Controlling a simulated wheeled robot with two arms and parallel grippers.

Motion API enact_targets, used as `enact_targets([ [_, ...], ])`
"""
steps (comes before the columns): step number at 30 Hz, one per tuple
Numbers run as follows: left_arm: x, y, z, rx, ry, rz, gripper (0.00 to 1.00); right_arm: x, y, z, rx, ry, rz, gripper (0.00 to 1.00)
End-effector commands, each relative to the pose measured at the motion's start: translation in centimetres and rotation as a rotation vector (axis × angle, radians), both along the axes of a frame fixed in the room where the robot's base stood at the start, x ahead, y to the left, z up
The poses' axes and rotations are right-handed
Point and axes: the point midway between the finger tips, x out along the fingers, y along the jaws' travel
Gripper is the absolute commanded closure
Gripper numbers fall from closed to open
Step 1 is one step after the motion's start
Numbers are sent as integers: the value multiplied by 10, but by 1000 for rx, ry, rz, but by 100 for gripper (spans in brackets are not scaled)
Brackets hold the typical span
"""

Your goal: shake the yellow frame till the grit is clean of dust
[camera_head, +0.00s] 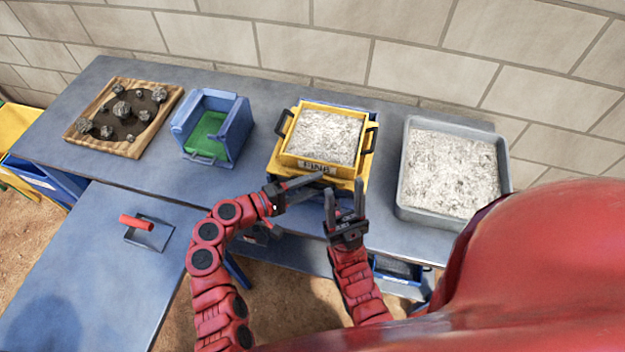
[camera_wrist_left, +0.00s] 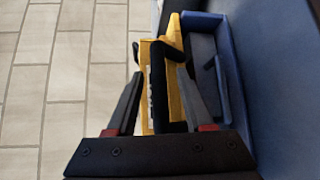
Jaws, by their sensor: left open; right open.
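My left gripper (camera_head: 319,184) is open in front of the frame's front edge. In the left wrist view, the yellow frame (camera_wrist_left: 145,82) and a black handle (camera_wrist_left: 166,85) appear beyond and between the spread fingers (camera_wrist_left: 160,78); contact cannot be told. My right gripper (camera_head: 345,192) is open and empty, just right of the left one.
A grey tray (camera_head: 403,195) of similar grit stands right of the frame. A blue bin with a green floor (camera_head: 207,130) and a wooden-edged board with dark rocks (camera_head: 76,131) stand left. A red-handled scoop (camera_head: 148,232) lies on the lower left table. A wall runs behind.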

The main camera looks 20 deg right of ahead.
Motion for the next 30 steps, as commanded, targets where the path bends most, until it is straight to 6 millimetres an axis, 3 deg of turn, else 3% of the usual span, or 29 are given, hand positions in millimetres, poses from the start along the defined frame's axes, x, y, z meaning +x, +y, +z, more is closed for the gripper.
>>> enact_targets([
  [10,1,-4,0,1,-2,2,50,0,0,1,0,0,0,48],
  [18,1,-4,0,1,-1,2,98,0,0,1,0,0,0,48],
  [30,1,-3,-1,1,-1,2,100,0,0,1,0,0,0,48],
])
